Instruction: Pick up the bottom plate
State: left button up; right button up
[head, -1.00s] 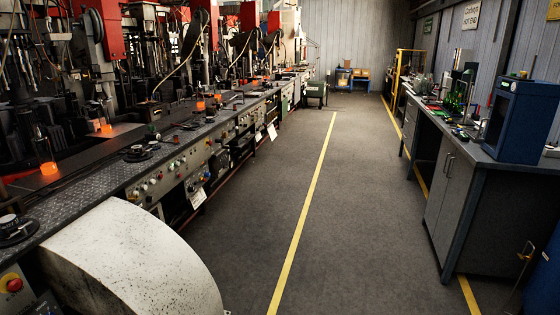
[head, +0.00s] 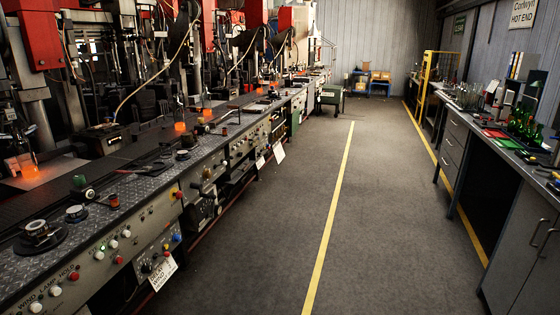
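Neither of my grippers is in view. I cannot tell which object is the bottom plate. Several small round metal parts lie on the tread-plate ledge (head: 140,200) of the machine line at left. The nearest is a stacked round part (head: 37,230) on a dark disc. A smaller round part (head: 76,213) sits to its right. A part with a green knob (head: 82,185) lies a little farther along the ledge.
Glowing orange glass (head: 34,170) stands on the machine deck behind the ledge. A grey bench (head: 530,235) with green bottles (head: 525,127) runs along the right. The grey floor aisle (head: 270,240) between is clear, with a yellow line (head: 330,220).

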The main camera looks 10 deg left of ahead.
aim_at(183, 155)
jog(key=i+l+u, duration=0.1)
jog(key=i+u, duration=0.3)
jog(key=i, duration=0.2)
jog(key=i+l+u, duration=0.4)
jog(key=i, duration=0.15)
jog(key=i+l+u, duration=0.4)
jog(key=i, duration=0.1)
